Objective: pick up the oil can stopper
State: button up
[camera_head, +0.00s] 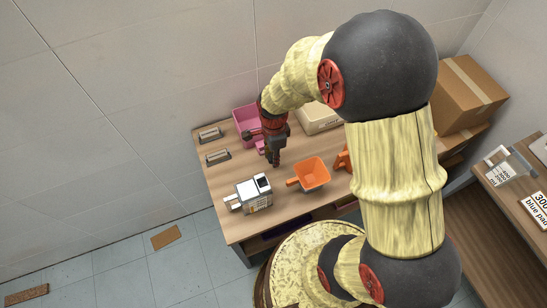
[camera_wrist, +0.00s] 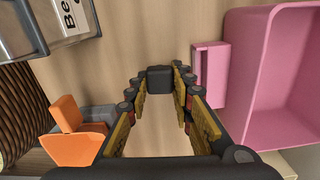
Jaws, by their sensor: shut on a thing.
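My gripper (camera_head: 276,161) is over the table, between the pink bin and the orange scoop. In the wrist view my gripper (camera_wrist: 160,82) has its fingers closed on a small dark block, which I take to be the oil can stopper (camera_wrist: 160,79). The block sits between the fingertips, and the wood surface shows behind it. In the head view the stopper is too small and dark to tell from the fingers. A pale metal can (camera_head: 253,193) with a handle stands at the table's front left; a labelled grey container (camera_wrist: 62,22) shows at upper left in the wrist view.
The pink bin (camera_head: 245,119) stands at the back of the table (camera_head: 226,180). The orange scoop (camera_head: 312,173) lies front centre. Two grey handled pieces (camera_head: 218,156) lie at left. A cardboard box (camera_head: 467,92) is at right. Bare wood shows around the gripper.

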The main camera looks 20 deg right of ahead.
jog(key=s+d+r+p, duration=0.4)
jog(key=s+d+r, duration=0.4)
jog(key=s+r, duration=0.3)
jog(key=shift+s+r+p, duration=0.2)
jog(key=shift+r+p, duration=0.05)
jog(key=shift+p, duration=0.15)
jog(key=shift+d, duration=0.1)
